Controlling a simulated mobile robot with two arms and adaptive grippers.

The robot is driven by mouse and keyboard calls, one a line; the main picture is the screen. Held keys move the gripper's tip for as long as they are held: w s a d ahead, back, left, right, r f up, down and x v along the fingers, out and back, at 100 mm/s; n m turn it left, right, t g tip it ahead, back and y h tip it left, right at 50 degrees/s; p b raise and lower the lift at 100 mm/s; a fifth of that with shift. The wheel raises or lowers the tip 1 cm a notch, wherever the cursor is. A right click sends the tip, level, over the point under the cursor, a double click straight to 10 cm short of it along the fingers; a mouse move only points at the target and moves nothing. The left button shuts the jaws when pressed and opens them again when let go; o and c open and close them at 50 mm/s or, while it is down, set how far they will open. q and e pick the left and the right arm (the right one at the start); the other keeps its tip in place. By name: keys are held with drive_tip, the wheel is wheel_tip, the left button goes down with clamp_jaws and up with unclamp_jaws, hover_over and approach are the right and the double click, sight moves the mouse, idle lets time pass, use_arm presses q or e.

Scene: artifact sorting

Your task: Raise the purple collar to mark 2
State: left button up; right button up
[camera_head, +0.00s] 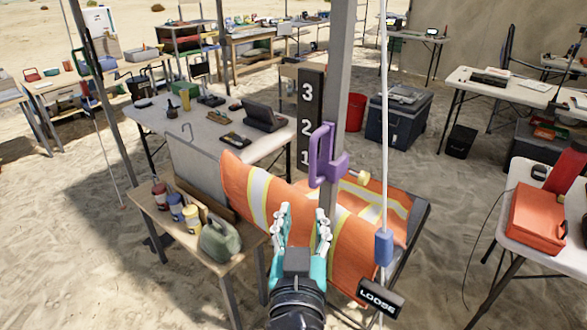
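The purple collar (331,167) sits around a grey upright pole (345,70), with a loop-shaped handle on its left side and a yellow knob (362,178) at its right. A dark scale board (311,85) with white numbers 3, 2 and 1 stands just left of the pole. The collar's body is roughly level with mark 1, and its top reaches about mark 2 in the picture. My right gripper (304,222), teal and grey, is below the collar, with its fingers apart and nothing seen between them. It appears clear of the collar. My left gripper is not in view.
An orange vest (258,195) with reflective stripes drapes behind my gripper. A white cord (385,120) with a blue grip (383,247) and a "LOOSE" tag (380,297) hangs right of the pole. A small wooden table (178,236) with jars stands left.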

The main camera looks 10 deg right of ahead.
drive_tip(key=s, duration=0.1)
drive_tip(key=p, duration=0.5)
approach(313, 162)
drive_tip(key=shift+m, duration=0.4)
drive_tip(key=x, duration=0.9)
drive_tip(key=shift+w+d+r, duration=0.1)
drive_tip(key=shift+w+r, duration=0.05)
drive_tip(key=shift+w, duration=0.1)
drive_tip(key=shift+w+d, duration=0.15)
drive_tip(key=shift+w, duration=0.45)
clamp_jaws()
drive_tip(key=shift+w+f, duration=0.1)
drive_tip(key=shift+f, duration=0.15)
